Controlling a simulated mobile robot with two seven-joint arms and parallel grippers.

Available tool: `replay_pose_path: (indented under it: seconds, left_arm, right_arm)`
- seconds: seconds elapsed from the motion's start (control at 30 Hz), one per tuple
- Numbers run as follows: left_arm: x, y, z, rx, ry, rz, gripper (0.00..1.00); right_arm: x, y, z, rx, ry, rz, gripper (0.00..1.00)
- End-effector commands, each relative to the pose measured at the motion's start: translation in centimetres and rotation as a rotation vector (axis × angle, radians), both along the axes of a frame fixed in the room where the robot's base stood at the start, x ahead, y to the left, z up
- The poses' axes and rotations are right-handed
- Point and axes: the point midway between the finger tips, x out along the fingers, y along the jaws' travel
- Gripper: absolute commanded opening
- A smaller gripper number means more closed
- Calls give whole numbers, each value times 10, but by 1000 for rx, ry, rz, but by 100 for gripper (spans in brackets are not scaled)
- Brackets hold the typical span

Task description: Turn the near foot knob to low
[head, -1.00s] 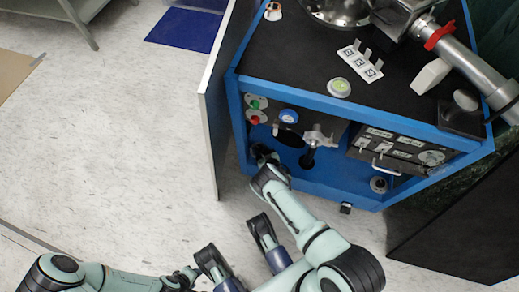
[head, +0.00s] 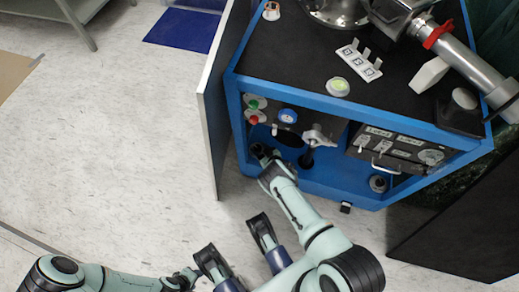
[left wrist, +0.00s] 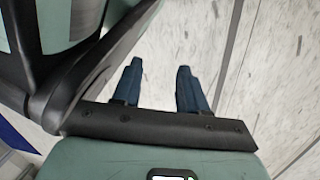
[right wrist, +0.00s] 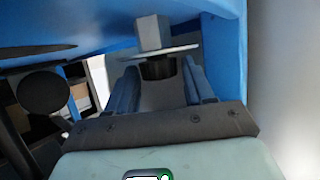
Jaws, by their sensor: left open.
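The blue vacuum cart (head: 236,100) has a black top. In the right wrist view, a dark round foot knob (right wrist: 160,69) sits below a pale disc (right wrist: 150,55) and a grey block (right wrist: 153,32). My right gripper (right wrist: 160,65) is open, with one finger on each side of the knob; contact is unclear. In the head view, my right gripper (head: 262,152) is at the lower left of the cart front and hides most of that foot. My left gripper (left wrist: 160,72) is open and empty above the floor. I cannot read the knob's setting.
A similar dark foot (head: 378,183) shows at the cart's right. The open white door panel (head: 212,100) stands close left of my right gripper. A valve handle (head: 318,134) and blue gauge (head: 288,116) are above. A black panel (head: 465,235) stands at right.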

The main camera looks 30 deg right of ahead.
Motion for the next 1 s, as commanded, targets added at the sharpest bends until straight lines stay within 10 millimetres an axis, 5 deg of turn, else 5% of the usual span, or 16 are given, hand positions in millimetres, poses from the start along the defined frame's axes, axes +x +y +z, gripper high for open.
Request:
replay_pose_path:
  seconds: [0.33, 0.73, 1.0]
  left_arm:
    - [10, -1, 9, 1, -34, -3, 43]
    - [79, -11, 71, 14, -266, -17, 43]
    - [58, -24, 86, -19, -216, -38, 43]
  right_arm:
    - [-11, -2, 5, 1, 3, -3, 52]
    - [-79, -9, 36, 1, 2, -4, 52]
    - [-117, -12, 50, 0, 1, -1, 52]
